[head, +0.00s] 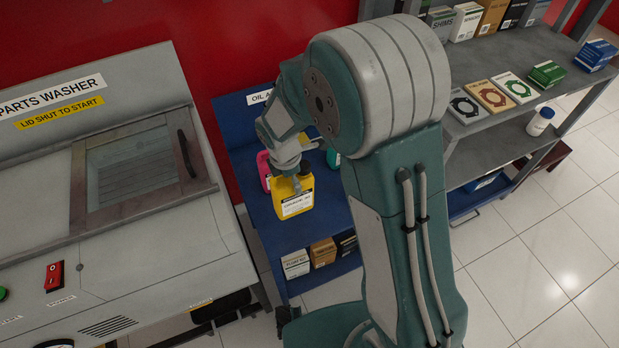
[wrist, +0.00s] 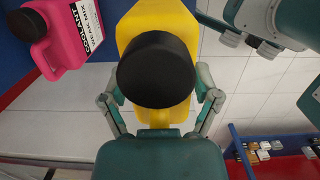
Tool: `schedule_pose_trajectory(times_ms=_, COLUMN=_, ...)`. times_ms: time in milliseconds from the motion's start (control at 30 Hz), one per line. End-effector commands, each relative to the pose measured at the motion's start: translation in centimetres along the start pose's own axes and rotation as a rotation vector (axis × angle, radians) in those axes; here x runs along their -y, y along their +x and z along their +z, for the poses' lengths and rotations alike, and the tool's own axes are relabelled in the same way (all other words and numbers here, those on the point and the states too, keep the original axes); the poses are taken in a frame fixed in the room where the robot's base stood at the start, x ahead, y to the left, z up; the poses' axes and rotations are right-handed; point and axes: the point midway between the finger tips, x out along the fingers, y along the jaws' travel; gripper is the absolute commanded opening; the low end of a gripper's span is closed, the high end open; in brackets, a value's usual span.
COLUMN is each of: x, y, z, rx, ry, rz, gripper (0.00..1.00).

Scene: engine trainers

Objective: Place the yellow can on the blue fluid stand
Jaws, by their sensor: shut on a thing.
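The yellow can (head: 296,199) has a white label and shows upright over the blue fluid stand (head: 326,222) in the head view. I cannot tell whether its base touches the stand's top. My gripper (head: 289,172) is at the top of the can. In the wrist view, the yellow can (wrist: 150,22) with its big black cap (wrist: 157,70) fills the middle, and my gripper (wrist: 160,100) has a finger on each side, shut on it. My arm hides part of the stand.
A pink coolant can (head: 264,170) stands left of the yellow can, and a green container (head: 333,158) behind it to the right. Boxes (head: 323,252) sit on the stand's lower shelf. The parts washer (head: 120,230) is close on the left; a grey shelf (head: 500,130) is right.

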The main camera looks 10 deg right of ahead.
Motion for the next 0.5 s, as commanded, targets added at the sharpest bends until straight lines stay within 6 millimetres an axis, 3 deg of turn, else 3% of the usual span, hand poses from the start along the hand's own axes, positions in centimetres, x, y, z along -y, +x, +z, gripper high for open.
schedule_pose_trajectory(times_ms=300, x=0.0, y=4.9, z=-0.9, rx=0.003, ry=-0.008, rz=-0.004, gripper=0.19)
schedule_pose_trajectory(times_ms=500, x=-0.1, y=6.3, z=-1.1, rx=0.003, ry=-0.006, rz=0.000, gripper=0.19)
